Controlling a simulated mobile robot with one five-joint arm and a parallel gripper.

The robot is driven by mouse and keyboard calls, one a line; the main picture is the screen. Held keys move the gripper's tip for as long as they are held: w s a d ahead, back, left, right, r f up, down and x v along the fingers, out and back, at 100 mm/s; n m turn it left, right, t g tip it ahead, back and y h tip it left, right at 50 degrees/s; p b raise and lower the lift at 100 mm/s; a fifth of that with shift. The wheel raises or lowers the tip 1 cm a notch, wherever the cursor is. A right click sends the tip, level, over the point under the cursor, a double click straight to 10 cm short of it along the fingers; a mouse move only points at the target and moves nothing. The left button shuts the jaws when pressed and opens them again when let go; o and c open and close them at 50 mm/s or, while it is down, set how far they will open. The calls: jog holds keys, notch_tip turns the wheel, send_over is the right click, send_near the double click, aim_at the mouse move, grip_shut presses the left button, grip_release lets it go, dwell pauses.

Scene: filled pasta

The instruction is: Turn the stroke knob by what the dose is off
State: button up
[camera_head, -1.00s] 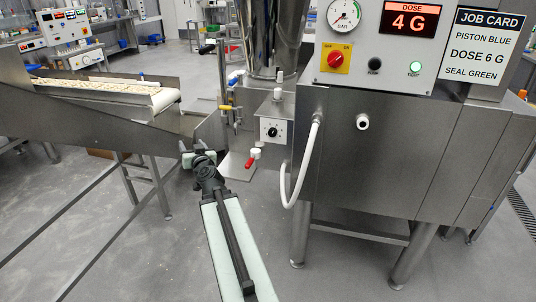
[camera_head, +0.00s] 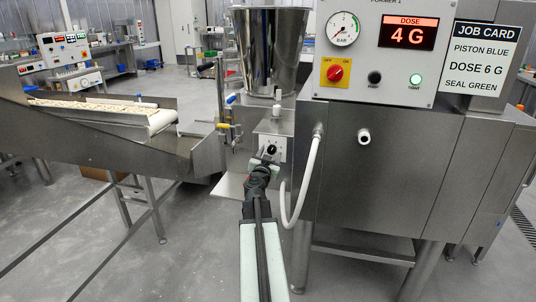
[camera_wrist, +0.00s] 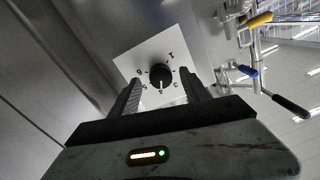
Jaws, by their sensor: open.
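The stroke knob (camera_wrist: 161,76) is a round black knob on a square white dial plate (camera_wrist: 150,52) with numbers around it. In the head view the knob (camera_head: 271,149) sits on the front of the steel box below the hopper. I cannot surely read the setting it points to. My gripper (camera_wrist: 162,90) is open, its two dark fingers on either side of the knob, with gaps showing. In the head view my gripper (camera_head: 266,158) covers the lower part of the dial. The dose display (camera_head: 408,33) reads 4 G. The job card (camera_head: 481,58) reads piston blue, dose 6 G, seal green.
A white hose (camera_head: 301,190) hangs close to the right of my gripper. Valves with yellow and blue handles (camera_head: 227,115) stand to the left. The conveyor (camera_head: 110,112) is further left. A red-and-yellow switch (camera_head: 335,73) and pressure gauge (camera_head: 343,29) are on the panel.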

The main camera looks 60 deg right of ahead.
jog(key=shift+w+d, duration=0.15)
jog(key=shift+d, duration=0.35)
grip_shut()
jog(key=shift+a, duration=0.1)
jog(key=shift+m, duration=0.4)
jog(key=m, duration=0.4)
jog(key=shift+w+b, duration=0.1)
jog(key=shift+b, duration=0.2)
jog(key=m, duration=0.5)
jog(key=shift+m, duration=0.3)
jog(key=m, duration=0.5)
jog(key=shift+m+g+h+b, duration=0.3)
jog(key=shift+h, duration=0.1)
jog(key=m, duration=0.4)
jog(key=shift+m, duration=0.5)
